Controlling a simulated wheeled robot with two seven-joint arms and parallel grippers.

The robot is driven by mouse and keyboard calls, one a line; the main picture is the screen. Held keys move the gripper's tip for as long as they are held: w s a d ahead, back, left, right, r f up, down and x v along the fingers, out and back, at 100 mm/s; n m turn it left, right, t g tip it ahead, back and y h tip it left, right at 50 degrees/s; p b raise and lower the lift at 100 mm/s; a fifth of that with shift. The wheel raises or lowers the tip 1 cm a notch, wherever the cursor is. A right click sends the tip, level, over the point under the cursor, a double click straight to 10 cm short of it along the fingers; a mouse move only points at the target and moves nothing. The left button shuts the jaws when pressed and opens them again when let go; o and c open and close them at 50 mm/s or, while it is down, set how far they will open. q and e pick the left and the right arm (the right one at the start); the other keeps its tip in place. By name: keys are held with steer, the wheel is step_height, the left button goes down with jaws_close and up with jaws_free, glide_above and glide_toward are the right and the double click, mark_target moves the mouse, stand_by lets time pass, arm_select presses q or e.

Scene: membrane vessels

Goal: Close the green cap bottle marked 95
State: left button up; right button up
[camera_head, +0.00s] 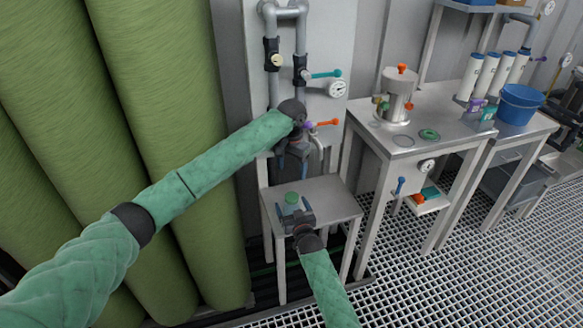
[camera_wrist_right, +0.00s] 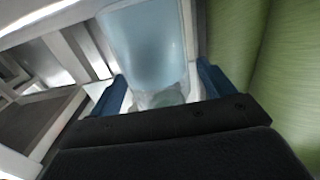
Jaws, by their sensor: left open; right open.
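A small bottle with a green cap (camera_head: 291,198) stands on the small metal table (camera_head: 335,196). The number on it is not readable. My right gripper (camera_head: 293,214) is open and low at the bottle. In the right wrist view a pale blue translucent vessel body (camera_wrist_right: 150,45) shows between and beyond the two blue fingers (camera_wrist_right: 160,88), with a dull green round part (camera_wrist_right: 168,98) at its lower end. Contact with the fingers cannot be told. My left gripper (camera_head: 292,162) is open, pointing down above the back of the small table, apart from the bottle.
Pipes with valves and a gauge (camera_head: 338,89) are on the wall behind my left gripper. Large green cylinders (camera_head: 165,100) stand at the left.

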steer(key=b+v, duration=0.1)
steer(key=v, duration=0.6)
steer(key=shift+s, duration=0.3)
steer(key=shift+d, duration=0.1)
